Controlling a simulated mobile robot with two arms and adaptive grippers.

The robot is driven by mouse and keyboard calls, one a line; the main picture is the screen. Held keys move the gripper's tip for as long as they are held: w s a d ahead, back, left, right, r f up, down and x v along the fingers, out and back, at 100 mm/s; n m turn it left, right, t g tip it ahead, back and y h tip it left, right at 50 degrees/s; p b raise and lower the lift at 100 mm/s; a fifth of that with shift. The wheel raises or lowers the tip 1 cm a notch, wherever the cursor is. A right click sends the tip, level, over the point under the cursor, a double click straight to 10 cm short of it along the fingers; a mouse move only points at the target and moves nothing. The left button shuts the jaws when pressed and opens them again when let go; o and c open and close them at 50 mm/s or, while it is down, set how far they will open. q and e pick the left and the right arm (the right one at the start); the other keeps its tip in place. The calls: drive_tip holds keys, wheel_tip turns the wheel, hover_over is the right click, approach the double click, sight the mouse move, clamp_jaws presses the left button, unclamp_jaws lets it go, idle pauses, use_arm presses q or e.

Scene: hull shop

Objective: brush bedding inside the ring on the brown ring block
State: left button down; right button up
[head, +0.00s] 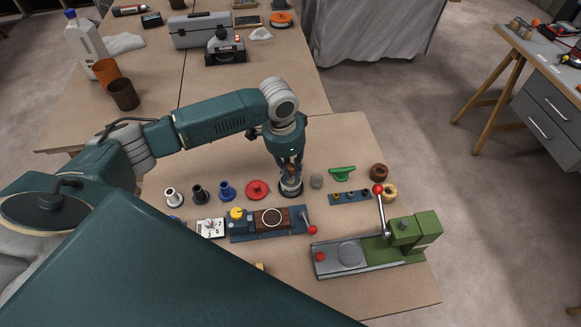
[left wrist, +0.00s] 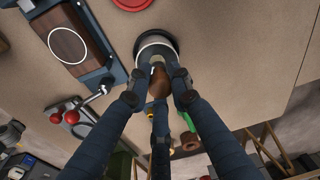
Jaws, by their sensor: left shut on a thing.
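The brown ring block (head: 287,214) sits in a dark blue fixture (head: 245,232), its pale ring outline facing up. In the left wrist view, the block (left wrist: 61,22) is at the upper left, apart from my gripper. My left gripper (head: 291,172) points down at the back of the block and is shut on a brown handle, probably the brush's (left wrist: 160,82). The handle stands over a dark round holder with a pale rim (head: 291,189), which shows below the fingers. The bristles are hidden, so I cannot tell whether they are inside the holder. My right gripper is not in view.
A red disc (head: 257,189), blue (head: 226,190) and black (head: 199,193) flanged pieces stand left of the holder. A grey ball (head: 316,181) and green piece (head: 342,173) lie right.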

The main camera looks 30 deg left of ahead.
sight(291, 166)
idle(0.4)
use_arm(q)
drive_tip(key=shift+s+f+p, duration=0.1)
drive_tip(key=shift+p, duration=0.3)
idle(0.6)
idle(0.4)
drive_tip(key=shift+r+p, duration=0.8)
drive_tip(key=shift+p, duration=0.1)
wheel_tip(291, 166, up, 6)
drive_tip(key=p, duration=0.6)
drive_tip(key=shift+f, duration=0.2)
